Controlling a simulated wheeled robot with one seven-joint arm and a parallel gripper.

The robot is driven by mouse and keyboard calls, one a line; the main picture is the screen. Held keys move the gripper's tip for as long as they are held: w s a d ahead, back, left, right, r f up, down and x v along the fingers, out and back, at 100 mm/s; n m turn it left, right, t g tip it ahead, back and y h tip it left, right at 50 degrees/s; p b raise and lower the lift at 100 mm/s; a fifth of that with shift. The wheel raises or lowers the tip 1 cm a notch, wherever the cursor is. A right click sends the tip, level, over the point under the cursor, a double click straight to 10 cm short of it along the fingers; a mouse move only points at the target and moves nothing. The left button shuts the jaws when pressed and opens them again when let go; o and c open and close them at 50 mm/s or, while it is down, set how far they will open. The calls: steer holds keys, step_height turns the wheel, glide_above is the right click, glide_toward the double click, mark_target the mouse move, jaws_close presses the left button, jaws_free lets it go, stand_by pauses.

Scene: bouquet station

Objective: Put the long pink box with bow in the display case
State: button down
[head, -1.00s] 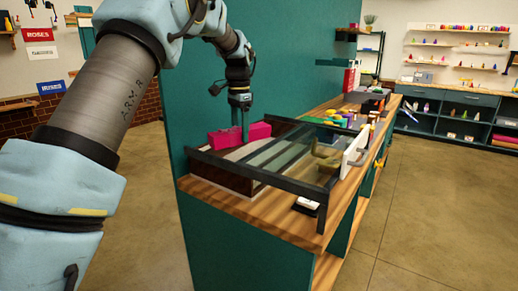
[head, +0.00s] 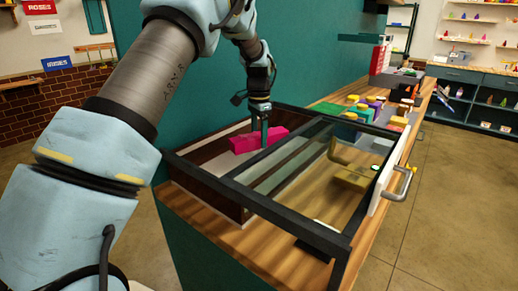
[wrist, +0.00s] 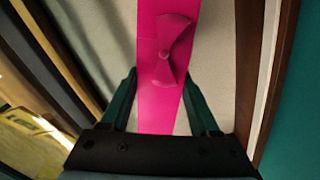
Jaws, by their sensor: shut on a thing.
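The long pink box with bow (head: 258,140) is held by my gripper (head: 265,130) at the left part of the display case (head: 232,186). In the wrist view the pink box (wrist: 155,45) runs between the two fingers (wrist: 160,95), and its pink bow (wrist: 174,50) faces the camera. My gripper is shut on the box. The case has a dark frame, brown sides and a pale floor. Its glass panel (head: 300,160) is slid to the right, so the left part is open above. I cannot tell whether the box touches the case floor.
The case sits on a wooden counter (head: 265,240) against a teal wall (head: 200,75). A white panel with a metal handle (head: 400,182) stands at the case's right end. Several coloured jars (head: 360,110) stand behind on the counter.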

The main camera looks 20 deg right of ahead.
mark_target(259, 135)
steer(key=shift+f+p, duration=0.85)
steer(key=shift+f, duration=1.8)
steer(key=shift+f, duration=0.2)
steer(key=shift+c, duration=0.6)
jaws_free()
steer(key=shift+r, duration=0.1)
step_height(259, 135, up, 11)
steer(key=b, duration=0.3)
steer(key=shift+r+b, duration=0.15)
steer(key=shift+b, duration=0.15)
steer(key=shift+r, duration=0.45)
